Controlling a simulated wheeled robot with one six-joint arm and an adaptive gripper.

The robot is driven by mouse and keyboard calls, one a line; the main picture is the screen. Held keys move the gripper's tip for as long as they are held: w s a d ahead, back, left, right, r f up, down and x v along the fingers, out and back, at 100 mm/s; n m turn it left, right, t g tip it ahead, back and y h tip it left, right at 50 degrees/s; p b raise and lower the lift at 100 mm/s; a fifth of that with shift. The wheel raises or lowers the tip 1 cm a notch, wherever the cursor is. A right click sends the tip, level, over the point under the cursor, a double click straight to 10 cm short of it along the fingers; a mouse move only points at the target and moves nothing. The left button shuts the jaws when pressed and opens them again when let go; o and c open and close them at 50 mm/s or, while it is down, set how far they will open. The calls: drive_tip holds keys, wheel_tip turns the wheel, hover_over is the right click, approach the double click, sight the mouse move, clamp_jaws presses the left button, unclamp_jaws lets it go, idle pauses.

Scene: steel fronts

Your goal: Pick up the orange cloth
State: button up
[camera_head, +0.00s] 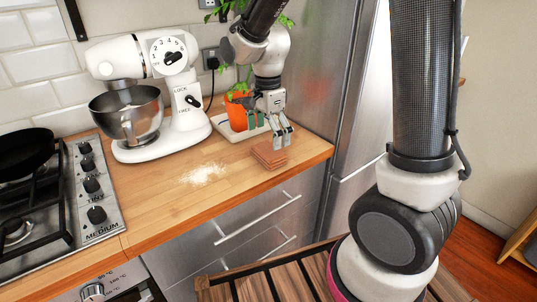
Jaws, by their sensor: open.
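The orange cloth (269,154) lies folded on the wooden counter, close to its front right edge. My gripper (282,141) reaches down from above with its fingers pointing at the counter. It is open, and its fingertips are just above or beside the far right part of the cloth. I cannot tell whether the tips touch it.
A white tray (226,133) with an orange pot (237,112) and green plant stands behind my gripper. A white stand mixer (172,93) with a steel bowl is to the left. White powder (203,174) lies on the wooden counter (160,205). A steel fridge (318,70) stands close on the right.

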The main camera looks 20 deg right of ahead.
sight(268, 150)
wheel_tip(268, 150, down, 5)
drive_tip(key=shift+s+f, duration=0.15)
drive_tip(key=c, duration=0.7)
wheel_tip(268, 150, up, 10)
drive_tip(key=shift+r, duration=0.1)
drive_tip(key=o, duration=0.4)
drive_tip(key=shift+c, duration=1.4)
drive_tip(key=shift+d, duration=0.15)
